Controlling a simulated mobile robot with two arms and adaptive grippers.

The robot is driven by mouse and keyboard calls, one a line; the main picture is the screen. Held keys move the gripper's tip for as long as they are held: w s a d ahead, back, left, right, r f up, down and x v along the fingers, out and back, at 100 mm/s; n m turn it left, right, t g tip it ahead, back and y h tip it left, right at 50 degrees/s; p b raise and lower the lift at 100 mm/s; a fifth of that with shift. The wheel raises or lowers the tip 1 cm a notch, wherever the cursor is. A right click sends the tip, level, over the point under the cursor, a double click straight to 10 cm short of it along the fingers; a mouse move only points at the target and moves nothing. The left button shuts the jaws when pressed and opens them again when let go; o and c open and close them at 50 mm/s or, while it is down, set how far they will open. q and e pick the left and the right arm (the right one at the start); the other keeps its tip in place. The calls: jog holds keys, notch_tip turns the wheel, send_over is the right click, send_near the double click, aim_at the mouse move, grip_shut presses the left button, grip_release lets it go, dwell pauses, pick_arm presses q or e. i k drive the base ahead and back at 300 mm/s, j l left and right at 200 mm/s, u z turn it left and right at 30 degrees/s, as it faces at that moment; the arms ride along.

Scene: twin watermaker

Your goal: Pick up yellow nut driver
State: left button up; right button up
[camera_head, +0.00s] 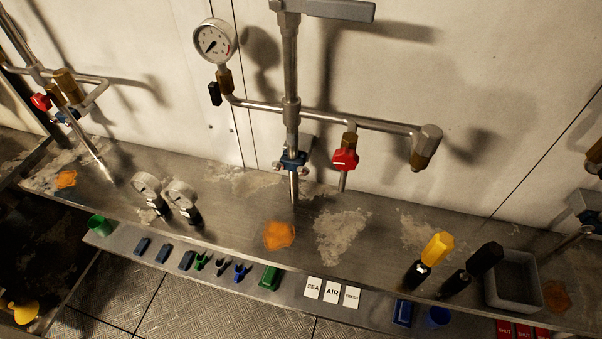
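The yellow nut driver (437,247) has a bright yellow handle pointing up and a dark lower part. It stands tilted near the front edge of the metal bench, right of the middle. A similar black-handled tool (485,258) stands just to its right, apart from it. Neither of my grippers shows in the head view.
A grey open box (513,291) sits right of the black tool. A pressure gauge (214,41) and pipes with a red valve handle (345,156) rise behind the bench. Two small gauges (180,194) stand at left. A lower ledge holds small parts and labels (332,292).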

aim_at(442, 243)
jog(key=l+z, duration=0.1)
jog(key=z, duration=0.4)
jog(key=l+z, duration=0.1)
jog(key=z, duration=0.4)
jog(key=k+j+u, duration=0.1)
jog(key=k+j, duration=0.2)
